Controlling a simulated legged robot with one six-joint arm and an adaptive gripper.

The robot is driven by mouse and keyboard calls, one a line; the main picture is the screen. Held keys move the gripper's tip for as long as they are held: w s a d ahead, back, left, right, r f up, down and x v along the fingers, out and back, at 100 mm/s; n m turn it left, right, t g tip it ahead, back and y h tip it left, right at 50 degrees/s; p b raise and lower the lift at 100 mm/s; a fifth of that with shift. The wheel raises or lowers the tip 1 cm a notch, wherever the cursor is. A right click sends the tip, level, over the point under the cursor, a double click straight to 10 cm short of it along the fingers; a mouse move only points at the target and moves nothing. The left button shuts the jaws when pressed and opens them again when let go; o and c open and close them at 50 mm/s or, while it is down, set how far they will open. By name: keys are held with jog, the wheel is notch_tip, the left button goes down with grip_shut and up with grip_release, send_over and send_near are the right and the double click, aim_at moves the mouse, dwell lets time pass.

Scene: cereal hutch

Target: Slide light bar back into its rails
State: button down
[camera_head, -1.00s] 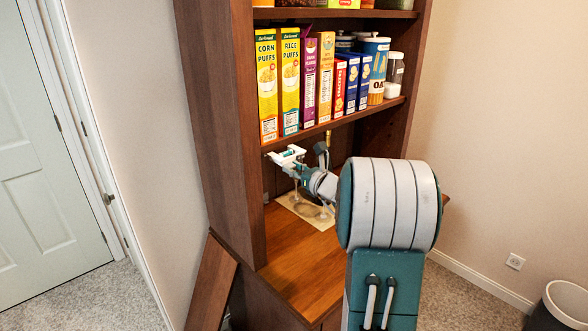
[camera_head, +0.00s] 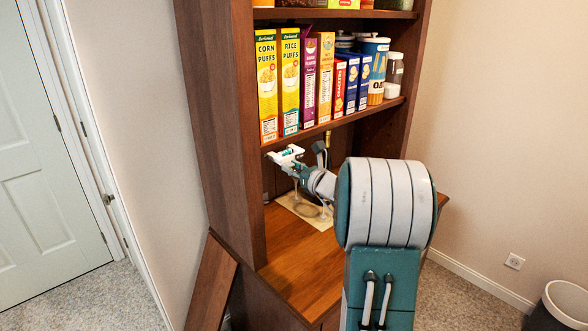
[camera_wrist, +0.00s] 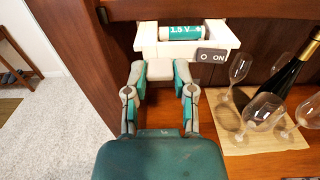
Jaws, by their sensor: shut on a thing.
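The light bar (camera_wrist: 150,44) is a white block with an open bay holding a teal and white 1.5 V battery (camera_wrist: 181,32) and a grey switch label reading "0 ON" (camera_wrist: 212,56). My gripper (camera_wrist: 172,74) is shut on the light bar's near side in the wrist view. In the head view the light bar (camera_head: 287,154) and my gripper (camera_head: 297,170) are just under the hutch's lower shelf, near its left side panel. The rails cannot be made out. My arm hides part of the space behind.
The shelf (camera_head: 335,126) above holds cereal boxes (camera_head: 267,85). The hutch's left panel (camera_head: 228,130) stands close by.

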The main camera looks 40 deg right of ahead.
aim_at(278, 159)
jog(key=shift+w+a, duration=0.15)
jog(key=shift+w, duration=1.45)
jog(key=shift+w+a, duration=0.1)
jog(key=shift+w, duration=1.45)
jog(key=shift+c, duration=1.8)
grip_release()
jog(key=o, duration=0.3)
jog(key=shift+s, duration=0.1)
jog(key=shift+s+d, duration=0.2)
jog(key=shift+s, duration=2.25)
